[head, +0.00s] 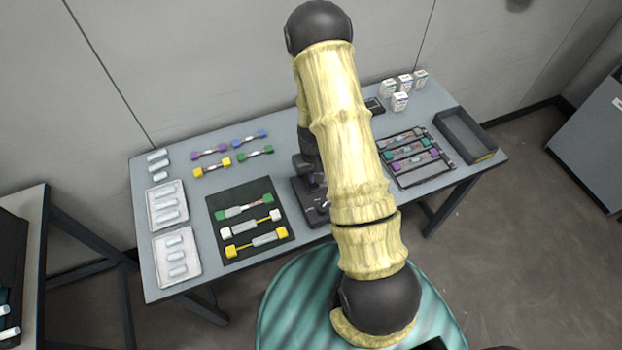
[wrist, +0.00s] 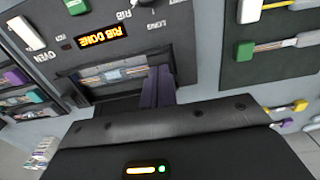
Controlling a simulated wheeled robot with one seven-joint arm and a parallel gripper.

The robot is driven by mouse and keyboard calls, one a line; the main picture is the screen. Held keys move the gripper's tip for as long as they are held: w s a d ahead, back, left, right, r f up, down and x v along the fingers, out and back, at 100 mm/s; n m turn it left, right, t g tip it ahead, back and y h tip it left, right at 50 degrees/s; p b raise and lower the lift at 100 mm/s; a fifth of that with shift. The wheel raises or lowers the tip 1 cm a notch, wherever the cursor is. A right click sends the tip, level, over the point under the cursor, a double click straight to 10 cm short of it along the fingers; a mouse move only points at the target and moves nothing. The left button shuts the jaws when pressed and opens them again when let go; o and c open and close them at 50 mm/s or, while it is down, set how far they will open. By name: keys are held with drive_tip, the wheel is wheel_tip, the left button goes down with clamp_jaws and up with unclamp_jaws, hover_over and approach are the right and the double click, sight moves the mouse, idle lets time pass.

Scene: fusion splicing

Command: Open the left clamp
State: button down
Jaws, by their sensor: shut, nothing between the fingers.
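The splicing machine (head: 307,200) stands mid-table in the head view, largely hidden behind my arm. In the wrist view its dark grey panel (wrist: 120,48) fills the upper left, with an orange lit display reading "RIB DONE" (wrist: 101,37). Below the display is a recessed slot holding a clear sleeve with strands (wrist: 115,73). I cannot single out the left clamp. My gripper (wrist: 157,84) shows as dark purplish fingers, shut and empty, at the right end of the slot. I cannot tell whether they touch it. The fingertips are hidden in the head view.
A black mat (head: 217,215) with several fibre pieces lies left of the machine. White trays (head: 190,244) stand further left. A rack (head: 443,163) of fibre pieces and an empty dark tray (head: 449,121) are at right. Small boxes (head: 400,101) stand at the back.

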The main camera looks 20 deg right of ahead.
drive_tip(key=shift+s+f, duration=0.15)
drive_tip(key=shift+f, duration=0.15)
drive_tip(key=shift+s+f+b, duration=0.25)
drive_tip(key=shift+f+b, duration=0.1)
drive_tip(key=shift+b, duration=0.1)
drive_tip(key=shift+a, duration=0.1)
drive_tip(key=shift+w, duration=0.25)
drive_tip(key=shift+w+r, duration=0.1)
drive_tip(key=shift+r, duration=0.05)
drive_tip(key=shift+w+r+p, duration=0.45)
drive_tip(key=shift+r+p, duration=0.05)
drive_tip(key=shift+w, duration=0.25)
drive_tip(key=shift+r, duration=0.15)
